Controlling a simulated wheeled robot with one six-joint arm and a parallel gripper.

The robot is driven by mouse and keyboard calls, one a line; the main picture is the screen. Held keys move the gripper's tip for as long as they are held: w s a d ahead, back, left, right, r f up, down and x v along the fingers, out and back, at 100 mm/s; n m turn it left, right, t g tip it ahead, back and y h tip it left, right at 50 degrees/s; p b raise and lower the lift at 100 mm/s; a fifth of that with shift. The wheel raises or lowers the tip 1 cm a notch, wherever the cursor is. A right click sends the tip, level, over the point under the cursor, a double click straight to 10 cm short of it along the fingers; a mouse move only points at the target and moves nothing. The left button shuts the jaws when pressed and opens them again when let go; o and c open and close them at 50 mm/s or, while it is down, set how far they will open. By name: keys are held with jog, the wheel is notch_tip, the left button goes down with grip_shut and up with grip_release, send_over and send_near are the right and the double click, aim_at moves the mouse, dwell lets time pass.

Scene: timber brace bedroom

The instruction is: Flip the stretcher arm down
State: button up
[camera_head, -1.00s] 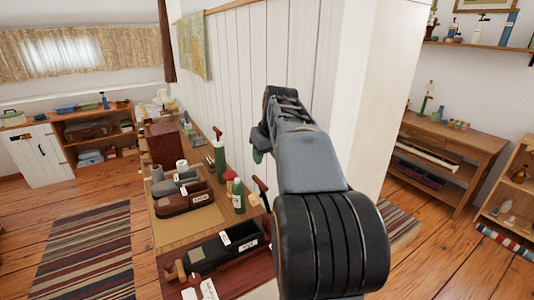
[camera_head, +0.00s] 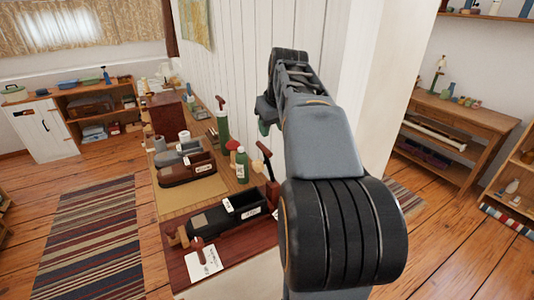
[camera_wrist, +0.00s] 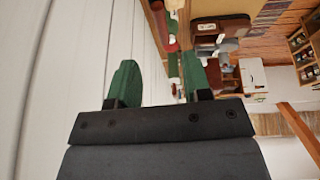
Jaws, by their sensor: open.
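A black long-bodied device (camera_head: 228,214) with a white label lies on a dark red board at the near end of the bench. A dark upright lever (camera_head: 267,165) rises at its right end, tilted up and left; I take it to be the stretcher arm, but cannot be sure. A wooden knob (camera_head: 181,237) is at the device's left end. My gripper (camera_head: 263,126) is above and beyond the lever, apart from it, partly hidden by my own arm. In the wrist view its green fingers (camera_wrist: 160,80) stand apart with nothing between them.
The bench (camera_head: 222,185) also holds green bottles (camera_head: 241,166), a brown tool box (camera_head: 187,172) and a white card (camera_head: 203,263). A white plank wall (camera_head: 250,60) runs close behind the bench. A striped rug (camera_head: 92,240) lies on open floor at left.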

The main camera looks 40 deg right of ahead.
aim_at(267, 150)
jog(key=x, duration=1.1)
jog(key=shift+w+f+b, duration=0.15)
jog(key=shift+f+b, duration=0.15)
jog(key=shift+f, duration=0.1)
jog(key=shift+c, duration=0.2)
grip_shut()
